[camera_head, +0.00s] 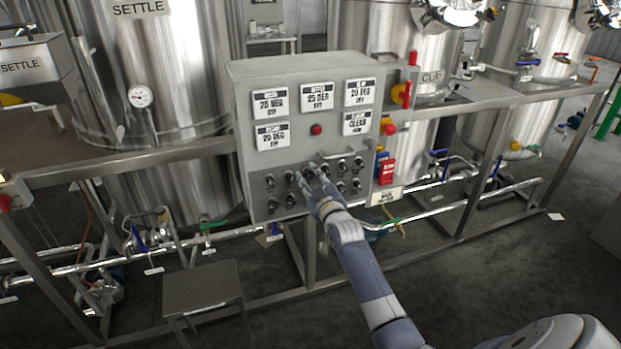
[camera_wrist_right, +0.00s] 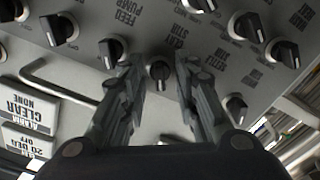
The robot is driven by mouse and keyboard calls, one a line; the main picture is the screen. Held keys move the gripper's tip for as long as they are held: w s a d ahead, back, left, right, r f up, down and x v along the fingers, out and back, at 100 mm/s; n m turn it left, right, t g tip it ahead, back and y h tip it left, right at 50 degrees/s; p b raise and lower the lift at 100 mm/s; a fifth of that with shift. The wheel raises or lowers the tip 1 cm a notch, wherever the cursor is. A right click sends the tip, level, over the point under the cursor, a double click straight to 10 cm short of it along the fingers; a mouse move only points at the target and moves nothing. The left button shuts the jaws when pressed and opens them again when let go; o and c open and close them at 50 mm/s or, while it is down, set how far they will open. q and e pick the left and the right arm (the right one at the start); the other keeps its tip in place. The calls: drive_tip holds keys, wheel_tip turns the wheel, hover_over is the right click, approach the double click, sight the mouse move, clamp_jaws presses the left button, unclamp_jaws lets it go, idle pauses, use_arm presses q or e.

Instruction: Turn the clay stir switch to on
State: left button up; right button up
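The grey control panel (camera_head: 318,140) carries rows of black rotary switches on its lower half. My right gripper (camera_head: 312,172) is at these switches, its arm coming up from the lower right. In the right wrist view the gripper (camera_wrist_right: 160,68) has its two fingers apart, one on each side of a black knob (camera_wrist_right: 159,72). I cannot tell whether either finger touches it. Labels near the knobs include "FEED PUMP" and several that seem to read "STIR". My left gripper is not in view.
Other knobs stand close by, including one (camera_wrist_right: 111,50) left of the fingers and one (camera_wrist_right: 236,108) to the right. A bar handle (camera_wrist_right: 60,88) sticks out of the panel. A low stool (camera_head: 203,286) is at lower left.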

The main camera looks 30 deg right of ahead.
clamp_jaws()
drive_tip(key=shift+m, duration=0.3)
drive_tip(key=shift+m+p, duration=0.4)
drive_tip(key=shift+m, duration=0.5)
drive_tip(key=m, duration=0.3)
drive_tip(key=shift+m+p, duration=0.3)
drive_tip(key=shift+p, duration=0.05)
drive_tip(key=m, duration=0.5)
drive_tip(key=shift+d+m+p, duration=0.1)
drive_tip(key=shift+m+p, duration=0.2)
drive_tip(key=shift+m, duration=0.1)
unclamp_jaws()
